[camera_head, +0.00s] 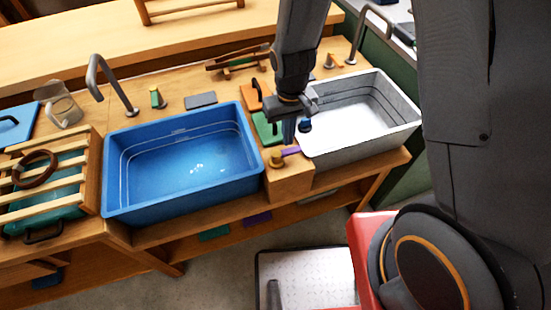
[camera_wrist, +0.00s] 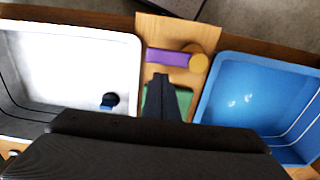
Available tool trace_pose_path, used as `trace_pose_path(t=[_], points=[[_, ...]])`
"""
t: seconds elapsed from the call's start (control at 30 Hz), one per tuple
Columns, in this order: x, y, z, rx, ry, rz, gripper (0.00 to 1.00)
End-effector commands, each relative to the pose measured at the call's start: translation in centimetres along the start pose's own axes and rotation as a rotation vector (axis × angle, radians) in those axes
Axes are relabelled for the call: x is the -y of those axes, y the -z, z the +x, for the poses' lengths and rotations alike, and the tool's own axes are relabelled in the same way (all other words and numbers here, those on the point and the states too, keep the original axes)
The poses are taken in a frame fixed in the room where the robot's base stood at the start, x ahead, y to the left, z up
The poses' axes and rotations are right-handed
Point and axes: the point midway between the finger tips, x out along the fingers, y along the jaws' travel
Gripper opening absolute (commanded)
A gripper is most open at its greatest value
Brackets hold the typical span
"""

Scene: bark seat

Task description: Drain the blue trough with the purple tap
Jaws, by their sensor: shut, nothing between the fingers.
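The blue trough (camera_head: 118,200) is set in the wooden bench, left of centre in the head view. Light lines run around its inner walls and bright spots show near its floor. It is at the right in the wrist view (camera_wrist: 214,88). The purple tap (camera_head: 291,151) has a purple lever on a round brass-coloured base, on a wooden block between the two troughs. In the wrist view its lever (camera_wrist: 168,58) points left from the base. My gripper (camera_head: 288,138) is shut and empty, pointing down close to the lever; in the wrist view its fingers (camera_wrist: 160,80) appear just below the lever, apart from it.
A white trough (camera_head: 368,148) stands right of the block, with a dark and blue knob (camera_head: 305,125) at its near-left side. A green board (camera_head: 264,128) lies behind the tap. Grey spouts (camera_head: 105,72) rise behind the troughs. A slatted rack (camera_head: 40,185) stands at the left.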

Motion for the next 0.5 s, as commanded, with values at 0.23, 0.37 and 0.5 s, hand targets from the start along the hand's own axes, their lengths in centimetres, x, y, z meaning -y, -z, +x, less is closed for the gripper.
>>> trace_pose_path(t=[0.23, 0.37, 0.5], points=[[0.0, -0.2, -0.1, 0.000, 0.000, 0.000, 0.00], [0.1, -0.9, -0.1, 0.000, 0.000, 0.000, 0.00], [0.2, -1.8, -0.1, 0.001, 0.000, 0.000, 0.00]])
